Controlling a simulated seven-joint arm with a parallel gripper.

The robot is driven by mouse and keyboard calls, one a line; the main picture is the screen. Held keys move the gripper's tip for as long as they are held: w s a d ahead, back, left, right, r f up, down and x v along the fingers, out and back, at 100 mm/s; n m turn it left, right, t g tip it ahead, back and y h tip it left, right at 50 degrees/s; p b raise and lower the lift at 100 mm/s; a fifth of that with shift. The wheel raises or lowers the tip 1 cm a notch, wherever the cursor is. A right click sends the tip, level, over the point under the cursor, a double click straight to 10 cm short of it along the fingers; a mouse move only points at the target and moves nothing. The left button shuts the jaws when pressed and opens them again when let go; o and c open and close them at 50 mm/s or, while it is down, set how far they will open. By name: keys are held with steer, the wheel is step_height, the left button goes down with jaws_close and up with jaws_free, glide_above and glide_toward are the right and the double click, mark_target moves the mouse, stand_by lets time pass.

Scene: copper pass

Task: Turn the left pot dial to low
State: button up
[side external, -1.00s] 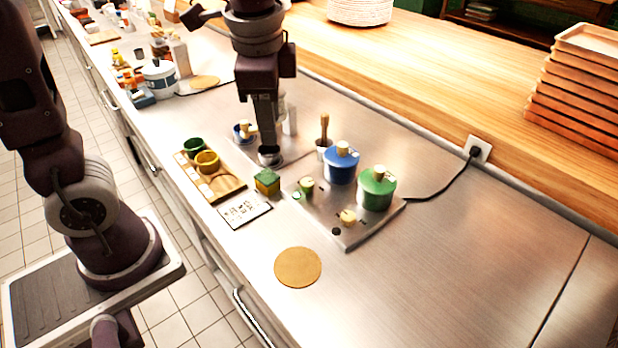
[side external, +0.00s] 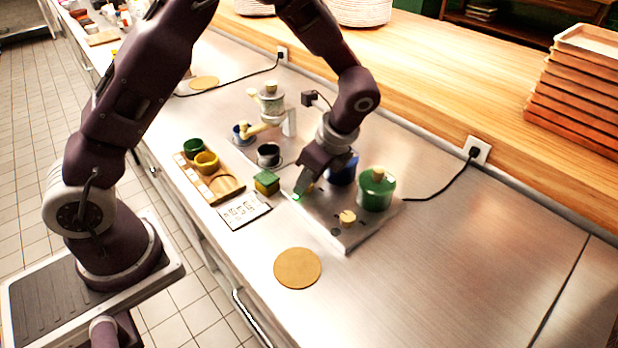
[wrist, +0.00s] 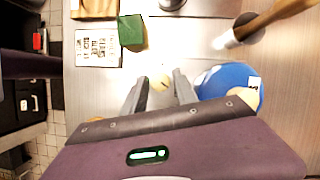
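The steel hob plate (side external: 325,228) carries a blue pot (side external: 342,170), partly behind my gripper, and a green pot (side external: 376,190). The right dial (side external: 347,217) is cream and sits at the plate's front. The left dial is mostly hidden by my gripper (side external: 300,193) in the side view. In the wrist view the left dial (wrist: 160,82) shows as a pale yellow knob between the fingertips. My gripper (wrist: 160,77) is open, with a gap visible on both sides of the dial. The blue pot (wrist: 230,84) is just right of the fingers. The dial's setting is not readable.
A green-topped box (side external: 266,182) and a printed card (side external: 243,210) lie left of the plate. A wooden tray (side external: 228,186) holds green and yellow cups. A round cork mat (side external: 298,268) lies in front. The right counter is clear.

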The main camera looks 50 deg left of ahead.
jaws_close()
steer(key=shift+n, duration=0.3)
steer(key=n+g, duration=0.1)
steer(key=n, duration=0.2)
steer(key=n+g+h, duration=0.1)
steer(key=n, duration=0.1)
steer(key=shift+w+r+n, duration=0.1)
steer(key=shift+w+n, duration=0.1)
steer(key=shift+n, duration=0.2)
steer(key=n+h, duration=0.1)
steer(key=n, duration=0.1)
steer(key=n+g+h, duration=0.1)
steer(key=n, duration=0.2)
steer(key=shift+a, duration=0.15)
steer(key=shift+w+n, duration=0.1)
steer(key=shift+n, duration=0.2)
jaws_free()
